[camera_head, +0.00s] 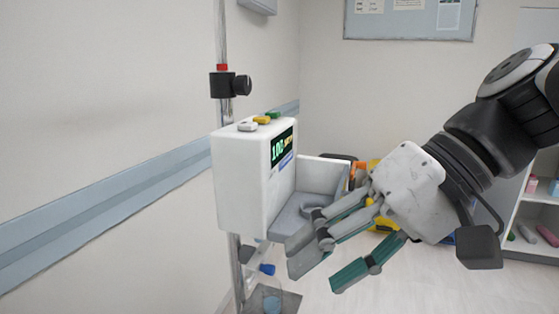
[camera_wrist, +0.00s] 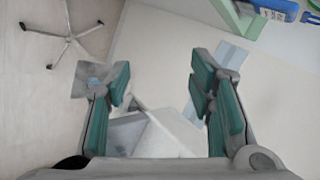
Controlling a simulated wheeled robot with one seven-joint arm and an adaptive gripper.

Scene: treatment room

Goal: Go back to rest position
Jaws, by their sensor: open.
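My gripper (camera_head: 335,262) is open and empty, with its green-padded fingers spread apart. In the head view it is just right of and in front of a white pump-like device (camera_head: 238,185) on a pole, overlapping the device's grey tray part in the picture. Whether the fingers touch it cannot be told. The wrist view shows my gripper (camera_wrist: 162,95) with nothing between the fingers; the pale device (camera_wrist: 150,132) shows beyond and below them.
The metal pole (camera_head: 222,45) stands by the left wall. A shelf with bottles (camera_head: 532,184) is at the right. Yellow items (camera_head: 388,217) are partly hidden behind my gripper. A wheeled stand base (camera_wrist: 68,38) is at upper left in the wrist view. Open floor shows lower right.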

